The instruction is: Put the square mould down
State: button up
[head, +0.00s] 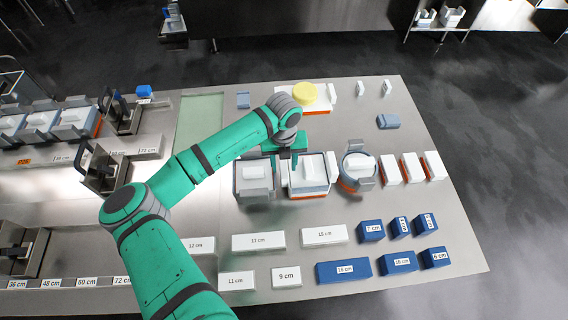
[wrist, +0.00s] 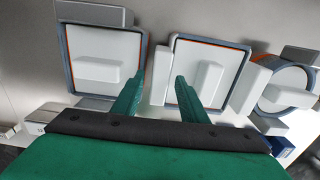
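Two square moulds stand side by side on the steel table. The left one (head: 253,186) has grey side lugs and a white lid. The right one (head: 310,187) has white side lugs, a white lid and an orange edge beneath. Both show in the wrist view, left (wrist: 104,55) and right (wrist: 212,62). I cannot tell which one the task names. My gripper (head: 285,160) is over the gap between them. In the wrist view its fingers (wrist: 158,90) are apart, on either side of a white lug of the right mould, with visible space around it.
A round mould (head: 358,165) stands just right of the square ones. White blocks (head: 390,170) stand further right. A yellow cheese (head: 304,93) is behind. Labelled white (head: 258,242) and blue (head: 343,271) blocks lie in front. The green mat (head: 200,115) at the back left is clear.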

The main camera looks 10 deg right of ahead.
notch_tip(320, 180, up, 12)
jog(key=d+r+n+t+h, duration=0.25)
jog(key=d+n+h, duration=0.25)
jog(key=d, duration=0.4)
jog(key=s+d+r+n+t+h, duration=0.1)
jog(key=d+n+t+h, duration=0.25)
jog(key=d, duration=0.65)
jog(key=d+r+n+t+h, duration=0.2)
jog(key=d+n+h, duration=0.35)
jog(key=d, duration=0.35)
jog(key=s+a+f+n+t+y, duration=0.45)
jog(key=s+a+f+n, duration=0.25)
jog(key=a+n, duration=0.25)
jog(key=s+a+f+n+t+y, duration=0.4)
jog(key=s+a+f+n+y, duration=0.3)
jog(key=n, duration=0.3)
jog(key=s+a+n+y, duration=0.1)
jog(key=s+a, duration=0.7)
jog(key=s, duration=0.2)
jog(key=s+a+r+n+g+y, duration=0.1)
jog(key=s+a, duration=0.7)
jog(key=s, duration=0.3)
jog(key=shift+s+a, duration=0.3)
